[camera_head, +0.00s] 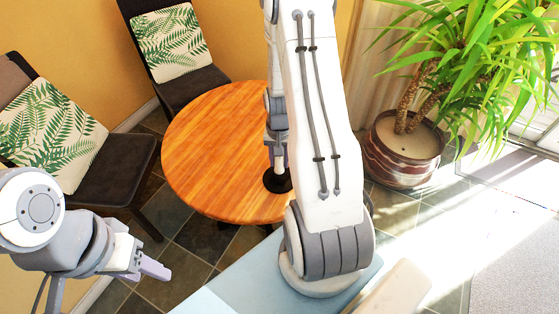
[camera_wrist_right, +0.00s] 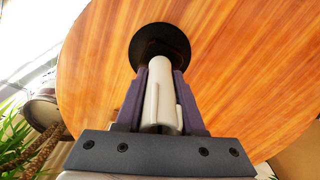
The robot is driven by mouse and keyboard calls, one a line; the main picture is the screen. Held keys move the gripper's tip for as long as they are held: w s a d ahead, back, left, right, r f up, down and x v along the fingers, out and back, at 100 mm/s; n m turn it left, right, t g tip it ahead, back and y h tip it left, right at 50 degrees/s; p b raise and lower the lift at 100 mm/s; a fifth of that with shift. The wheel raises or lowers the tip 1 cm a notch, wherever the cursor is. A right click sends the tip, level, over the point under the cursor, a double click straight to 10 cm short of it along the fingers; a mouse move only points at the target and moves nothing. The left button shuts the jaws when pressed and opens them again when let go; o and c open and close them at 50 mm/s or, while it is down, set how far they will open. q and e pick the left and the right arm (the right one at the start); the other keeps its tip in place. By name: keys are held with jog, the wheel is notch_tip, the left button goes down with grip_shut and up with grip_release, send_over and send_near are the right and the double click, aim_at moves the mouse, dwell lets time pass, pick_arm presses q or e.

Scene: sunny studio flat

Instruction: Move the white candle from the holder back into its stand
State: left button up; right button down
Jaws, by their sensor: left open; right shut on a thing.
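The white candle (camera_wrist_right: 160,88) is between the two dark fingers of my right gripper (camera_wrist_right: 159,78) in the right wrist view, with a drip-like ridge along its side. My right gripper is shut on it. The candle's far end meets or overlaps a black round base (camera_wrist_right: 160,38) on the wooden table; whether it is seated there I cannot tell. In the head view the black base (camera_head: 270,183) shows beside my right arm, partly hidden by it. My left gripper (camera_head: 146,266) is open and empty at the lower left, away from the table. No second candle support is distinguishable.
The round wooden table (camera_head: 205,150) is otherwise bare where visible; my right arm hides its right part. Two dark chairs with leaf-pattern cushions (camera_head: 170,42) stand left and behind. A potted plant (camera_head: 403,155) stands to the right on the tiled floor.

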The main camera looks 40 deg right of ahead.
jog(key=shift+r, duration=0.15)
jog(key=shift+r+p, duration=2.8)
jog(key=shift+r, duration=0.1)
